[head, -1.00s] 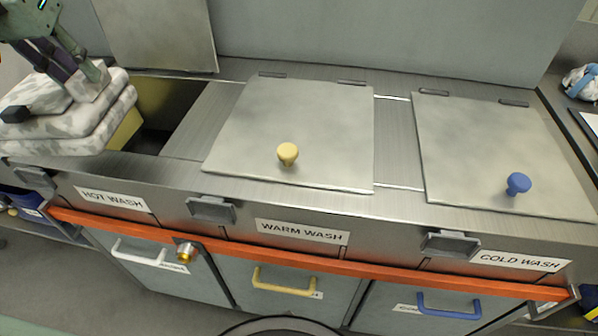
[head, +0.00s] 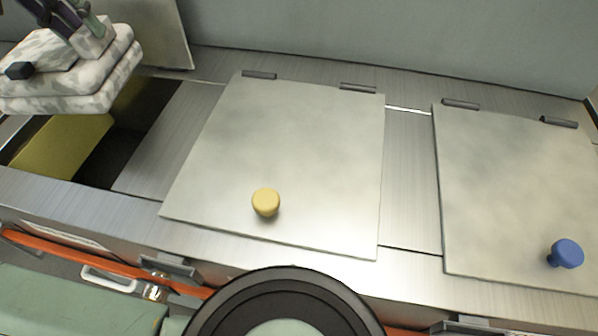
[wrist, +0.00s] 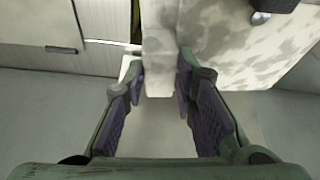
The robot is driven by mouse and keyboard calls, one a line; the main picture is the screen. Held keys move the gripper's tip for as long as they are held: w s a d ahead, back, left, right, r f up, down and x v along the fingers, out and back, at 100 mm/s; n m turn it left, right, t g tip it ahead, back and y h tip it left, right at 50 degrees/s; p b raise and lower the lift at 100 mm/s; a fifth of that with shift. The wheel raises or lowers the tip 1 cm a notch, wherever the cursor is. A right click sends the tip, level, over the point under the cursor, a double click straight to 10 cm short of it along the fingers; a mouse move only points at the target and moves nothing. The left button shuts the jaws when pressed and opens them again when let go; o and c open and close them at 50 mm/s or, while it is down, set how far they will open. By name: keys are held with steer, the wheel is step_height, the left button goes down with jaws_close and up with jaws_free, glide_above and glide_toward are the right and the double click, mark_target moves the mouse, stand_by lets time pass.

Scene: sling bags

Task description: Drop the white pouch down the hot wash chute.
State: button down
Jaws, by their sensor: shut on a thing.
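The white pouch (head: 62,102), blotched with grey and with a black buckle, hangs at the upper left of the head view. My gripper (head: 88,40) is shut on it near its upper right part. In the wrist view my gripper (wrist: 160,85) has a pale strip of the pouch (wrist: 235,45) between its fingers. The hot wash chute (head: 110,140) is an open dark hole with a yellowish inner wall, its lid (head: 140,30) raised behind. The pouch is above the chute's left and far part and hides some of the opening.
The warm wash lid (head: 290,150) with a yellow knob (head: 266,202) is closed. The cold wash lid (head: 520,200) with a blue knob (head: 566,253) is closed. An orange rail (head: 60,255) runs along the counter front.

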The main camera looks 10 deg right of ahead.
mark_target(94, 50)
steer(key=shift+f+b, duration=1.9)
steer(key=shift+f, duration=0.5)
steer(key=c, duration=1.2)
jaws_free()
steer(key=v, duration=1.2)
steer(key=shift+w+r, duration=0.1)
